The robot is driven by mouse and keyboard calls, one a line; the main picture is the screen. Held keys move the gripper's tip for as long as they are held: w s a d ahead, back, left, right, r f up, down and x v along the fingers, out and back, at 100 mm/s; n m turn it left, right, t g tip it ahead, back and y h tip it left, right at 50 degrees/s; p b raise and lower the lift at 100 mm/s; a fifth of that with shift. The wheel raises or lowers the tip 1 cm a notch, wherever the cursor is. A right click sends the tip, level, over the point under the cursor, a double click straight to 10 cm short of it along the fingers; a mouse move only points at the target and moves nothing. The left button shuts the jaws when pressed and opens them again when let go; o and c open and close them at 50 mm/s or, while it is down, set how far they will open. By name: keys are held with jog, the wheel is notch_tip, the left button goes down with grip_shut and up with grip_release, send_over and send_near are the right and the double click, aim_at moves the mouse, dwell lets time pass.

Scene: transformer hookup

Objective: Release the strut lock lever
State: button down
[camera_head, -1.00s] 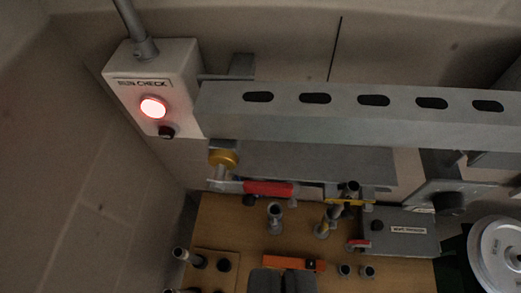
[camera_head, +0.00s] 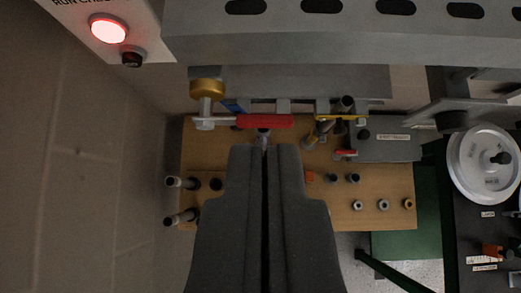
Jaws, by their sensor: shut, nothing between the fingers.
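A red-handled lever (camera_head: 264,121) lies roughly level beneath the grey slotted beam, with its metal arm joining a pivot below a brass-coloured knob (camera_head: 207,88). I take it to be the strut lock lever, but no label on it is readable. My gripper (camera_head: 264,147) is shut and empty. Its fingertips appear just below the red handle in the picture; I cannot tell whether they touch it. A smaller red lever (camera_head: 345,153) sits to the right, by a grey labelled box (camera_head: 390,146). My fingers hide part of the wooden board under them.
The slotted beam (camera_head: 350,38) spans the top. A control box with a lit red lamp (camera_head: 108,28) is at upper left. A yellow-handled part (camera_head: 333,117) and several posts stand on the wooden board (camera_head: 330,200). A white reel (camera_head: 485,163) is at right.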

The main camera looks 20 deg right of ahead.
jog(key=p, duration=0.2)
send_over(263, 124)
notch_tip(263, 124, down, 7)
jog(key=shift+s+a+f, duration=0.1)
jog(key=shift+s+f, duration=0.4)
jog(key=shift+f, duration=0.1)
jog(key=shift+w+f+p, duration=0.1)
jog(key=shift+f+p, duration=0.25)
jog(key=shift+f, duration=0.4)
